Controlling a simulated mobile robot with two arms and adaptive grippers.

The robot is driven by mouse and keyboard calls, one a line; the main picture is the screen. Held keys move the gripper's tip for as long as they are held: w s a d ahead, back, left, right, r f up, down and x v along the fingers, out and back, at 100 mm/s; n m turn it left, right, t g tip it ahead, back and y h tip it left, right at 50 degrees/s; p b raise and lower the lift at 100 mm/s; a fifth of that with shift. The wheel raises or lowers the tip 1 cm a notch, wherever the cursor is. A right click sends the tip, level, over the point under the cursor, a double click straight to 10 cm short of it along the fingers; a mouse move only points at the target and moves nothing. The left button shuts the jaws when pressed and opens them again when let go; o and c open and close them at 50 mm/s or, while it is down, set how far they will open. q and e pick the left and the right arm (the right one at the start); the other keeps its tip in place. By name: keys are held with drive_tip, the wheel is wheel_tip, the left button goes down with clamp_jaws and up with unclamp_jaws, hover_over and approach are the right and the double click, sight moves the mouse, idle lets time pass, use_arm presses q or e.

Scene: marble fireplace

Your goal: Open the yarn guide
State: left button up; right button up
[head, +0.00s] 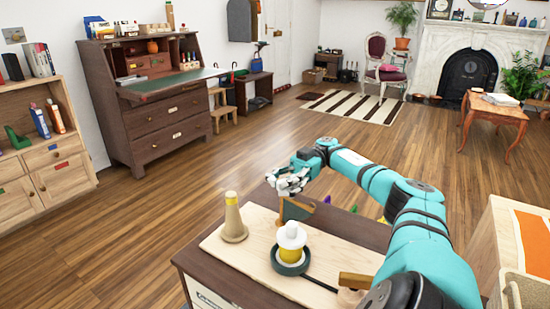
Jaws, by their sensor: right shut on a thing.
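My right gripper (287,184) reaches in from the right on its teal arm and is over the far edge of a pale wooden board (225,250). On the board are a tan cone with a yellow top (233,220) and a white and yellow spool (291,241) in a dark green ring. My left gripper is not in view.
The board lies on a dark wooden cabinet (190,262). A small wooden block (355,280) is near its front right. A pale wooden unit with an orange top (533,240) stands at the right.

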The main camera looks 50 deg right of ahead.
drive_tip(key=o, duration=0.7)
drive_tip(key=shift+d+r, duration=0.15)
drive_tip(key=shift+d, duration=0.95)
drive_tip(key=o, duration=0.3)
drive_tip(key=shift+a, duration=0.1)
drive_tip(key=shift+o, duration=0.2)
drive_tip(key=shift+a, duration=0.2)
wheel_tip(320, 180, up, 10)
drive_tip(key=shift+c, duration=0.2)
